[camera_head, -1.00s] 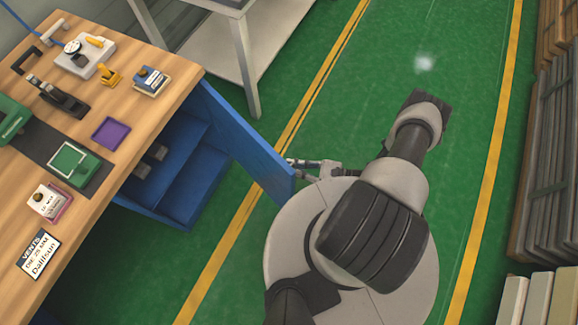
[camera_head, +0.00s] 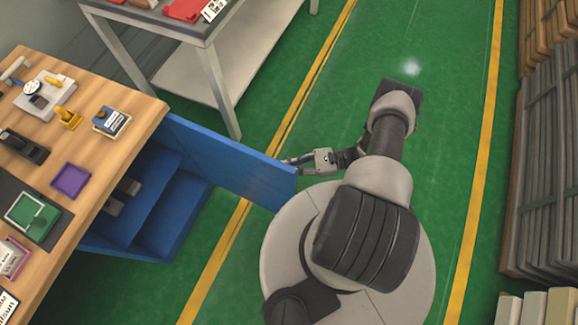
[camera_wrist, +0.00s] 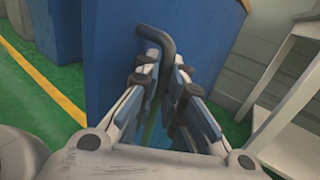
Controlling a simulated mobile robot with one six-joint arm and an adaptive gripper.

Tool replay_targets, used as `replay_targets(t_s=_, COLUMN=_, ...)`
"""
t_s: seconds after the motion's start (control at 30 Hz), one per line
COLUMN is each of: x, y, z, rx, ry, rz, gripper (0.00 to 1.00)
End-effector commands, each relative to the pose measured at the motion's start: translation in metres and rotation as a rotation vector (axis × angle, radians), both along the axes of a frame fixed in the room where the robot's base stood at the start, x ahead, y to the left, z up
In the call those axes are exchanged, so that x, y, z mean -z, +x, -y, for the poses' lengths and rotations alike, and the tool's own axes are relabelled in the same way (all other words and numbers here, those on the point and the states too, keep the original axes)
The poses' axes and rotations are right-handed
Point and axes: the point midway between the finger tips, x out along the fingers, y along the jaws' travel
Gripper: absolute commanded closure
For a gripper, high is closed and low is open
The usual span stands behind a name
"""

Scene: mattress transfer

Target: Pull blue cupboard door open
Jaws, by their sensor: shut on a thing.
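The blue cupboard door (camera_head: 228,160) stands swung out from the cupboard under the wooden workbench, in the head view. The open cupboard interior (camera_head: 150,195) shows blue shelves with dark items on them. In the wrist view the blue door (camera_wrist: 115,40) fills the middle, with a dark bent handle (camera_wrist: 158,42) on it. My gripper (camera_wrist: 165,75) is shut on the handle, its fingers on both sides of it. In the head view my gripper (camera_head: 300,160) is at the door's free edge, and the handle itself is hidden there.
The workbench (camera_head: 130,95) at left holds several small items. A grey table (camera_head: 215,95) with a lower shelf stands behind the door. Green floor (camera_head: 330,95) with yellow lines is clear ahead. Stacked grey panels (camera_head: 545,170) line the right side.

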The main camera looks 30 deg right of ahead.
Motion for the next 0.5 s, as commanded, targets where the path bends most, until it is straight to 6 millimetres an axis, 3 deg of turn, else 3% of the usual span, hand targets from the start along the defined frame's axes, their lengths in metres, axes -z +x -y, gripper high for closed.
replay_targets(t_s=0.13, x=0.0007, y=0.0002, z=-0.0002, rx=0.001, ry=-0.001, rz=-0.003, gripper=1.0)
replay_targets(t_s=0.17, x=0.0006, y=0.0003, z=-0.0002, rx=0.001, ry=-0.001, rz=-0.003, gripper=0.89)
replay_targets(t_s=0.27, x=0.0004, y=0.0003, z=-0.0002, rx=0.001, ry=-0.001, rz=-0.001, gripper=0.83)
replay_targets(t_s=0.5, x=-0.0002, y=0.0004, z=-0.0001, rx=0.001, ry=0.0, rz=0.0, gripper=0.82)
